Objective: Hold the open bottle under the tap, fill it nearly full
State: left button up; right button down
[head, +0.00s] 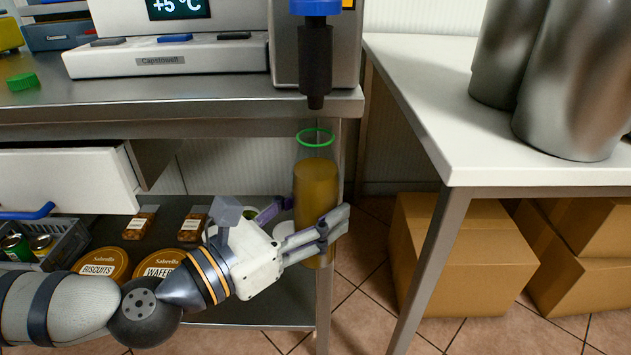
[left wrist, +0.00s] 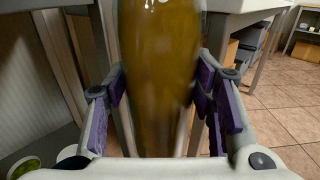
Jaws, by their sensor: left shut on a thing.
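A clear open bottle (head: 316,185) with a green ring at its neck stands upright in my left gripper (head: 303,228). Amber liquid fills much of it, with its surface clearly below the green ring. The dark tap nozzle (head: 316,75) with a blue top is above the bottle's mouth, with a gap between them; I see no clear stream in the gap. In the left wrist view the gripper's purple-padded fingers are on both sides of the bottle (left wrist: 157,75), which looks full of amber there; its top is out of frame. My right gripper is not in view.
The metal counter edge (head: 200,110) runs just behind and left of the bottle. A green cap (head: 22,81) lies on the counter. An open white drawer (head: 65,180) and a lower shelf with tins are at left. A white table (head: 440,110) with metal containers stands at right.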

pick_arm(q)
jog(key=shift+f+b, duration=0.35)
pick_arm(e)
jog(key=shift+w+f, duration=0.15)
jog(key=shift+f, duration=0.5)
pick_arm(q)
jog(key=shift+s+r, duration=0.1)
jog(key=shift+s, duration=0.75)
pick_arm(e)
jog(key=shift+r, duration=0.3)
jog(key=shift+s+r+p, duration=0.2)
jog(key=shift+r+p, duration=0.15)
jog(key=shift+p, duration=0.1)
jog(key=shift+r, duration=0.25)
pick_arm(q)
jog(key=s, duration=0.8)
jog(key=shift+s, duration=0.15)
